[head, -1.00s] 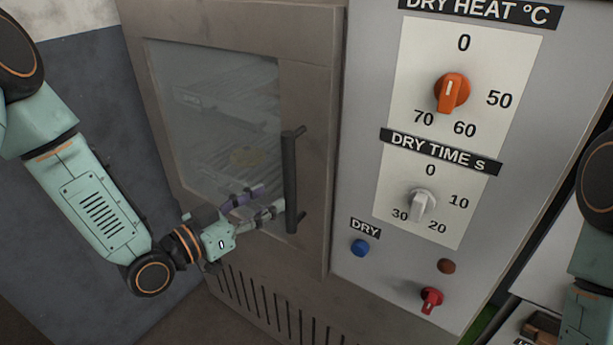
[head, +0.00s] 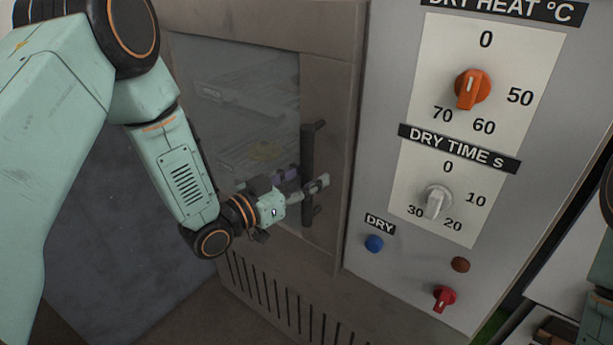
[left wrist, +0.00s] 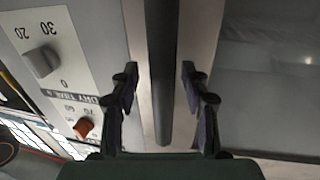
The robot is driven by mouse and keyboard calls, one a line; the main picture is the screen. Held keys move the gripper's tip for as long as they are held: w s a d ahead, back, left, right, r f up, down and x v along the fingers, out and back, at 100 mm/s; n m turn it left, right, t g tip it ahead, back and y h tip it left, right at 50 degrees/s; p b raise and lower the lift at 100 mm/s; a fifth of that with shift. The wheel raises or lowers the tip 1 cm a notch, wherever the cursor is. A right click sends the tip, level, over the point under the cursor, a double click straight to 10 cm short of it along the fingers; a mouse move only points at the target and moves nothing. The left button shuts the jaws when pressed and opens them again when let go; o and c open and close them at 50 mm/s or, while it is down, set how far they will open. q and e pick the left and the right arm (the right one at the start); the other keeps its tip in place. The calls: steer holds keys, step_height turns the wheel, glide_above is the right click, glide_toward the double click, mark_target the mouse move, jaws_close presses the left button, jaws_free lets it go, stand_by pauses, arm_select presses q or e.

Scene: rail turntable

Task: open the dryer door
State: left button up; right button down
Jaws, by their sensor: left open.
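The dryer door (head: 335,110) is a brown-grey frame with a glass window, and it looks shut. Its dark vertical bar handle (head: 307,150) is on the door's right side. My left gripper (head: 309,179) is open at the lower half of the handle, one finger on each side. In the left wrist view the handle (left wrist: 161,60) runs between the two open fingers (left wrist: 160,88), with a gap visible on both sides. Racks show dimly behind the glass. My right gripper is out of view.
Right of the door is a grey control panel (head: 385,200) with an orange heat knob (head: 472,89), a grey time knob (head: 437,201), a blue button (head: 374,243) and a red knob (head: 444,298). Vent slots (head: 290,300) are below the door.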

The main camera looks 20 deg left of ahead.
arm_select(q)
steer(key=shift+w+f, duration=0.2)
steer(key=shift+w, duration=0.15)
steer(key=shift+s+r, duration=0.15)
steer(key=shift+s, duration=0.1)
steer(key=c, duration=0.5)
jaws_close()
